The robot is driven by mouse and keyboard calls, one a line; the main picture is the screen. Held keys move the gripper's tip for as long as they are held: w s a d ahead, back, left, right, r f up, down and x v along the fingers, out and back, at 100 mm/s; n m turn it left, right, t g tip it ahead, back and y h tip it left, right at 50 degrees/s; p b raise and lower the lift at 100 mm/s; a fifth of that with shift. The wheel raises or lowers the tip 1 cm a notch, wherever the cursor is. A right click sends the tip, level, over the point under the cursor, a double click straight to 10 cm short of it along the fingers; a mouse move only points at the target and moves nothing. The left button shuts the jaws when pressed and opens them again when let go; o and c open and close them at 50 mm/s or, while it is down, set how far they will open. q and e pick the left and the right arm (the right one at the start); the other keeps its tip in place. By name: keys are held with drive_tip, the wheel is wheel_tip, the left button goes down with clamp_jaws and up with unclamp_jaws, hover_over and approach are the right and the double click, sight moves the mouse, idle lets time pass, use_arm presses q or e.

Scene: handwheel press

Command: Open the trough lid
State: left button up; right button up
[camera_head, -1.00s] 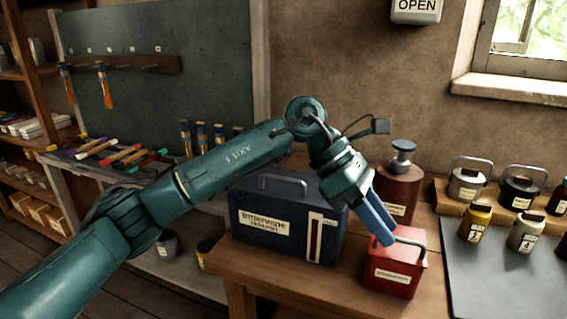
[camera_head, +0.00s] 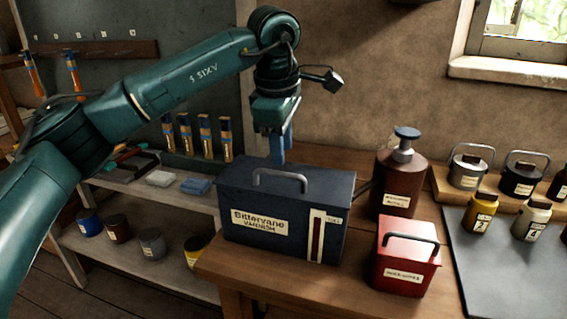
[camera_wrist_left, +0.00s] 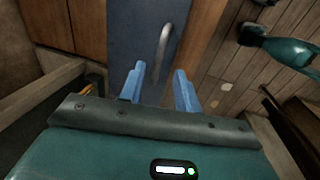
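The trough is a dark blue box (camera_head: 270,243) labelled Bittervane varnish, standing on the wooden bench in the head view. Its flat lid (camera_head: 235,177) is shut and carries a grey bar handle (camera_head: 281,175). My left gripper (camera_head: 281,160) points down over the far part of the lid, just beyond the handle in the picture. In the left wrist view its two blue fingers (camera_wrist_left: 160,88) are apart with nothing held between them. The handle (camera_wrist_left: 165,45) shows past the fingertips, apart from them. My right gripper is not in view.
A red box (camera_head: 405,265) with a dark handle stands right of the trough. Behind it is a brown pump bottle (camera_head: 398,180). Several jars and handled tins stand further right by a dark mat (camera_head: 490,260). Shelves with tins and brushes are at the left.

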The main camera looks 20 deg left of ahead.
use_arm(q)
hover_over(283, 191)
drive_tip(key=shift+f, duration=2.3)
clamp_jaws()
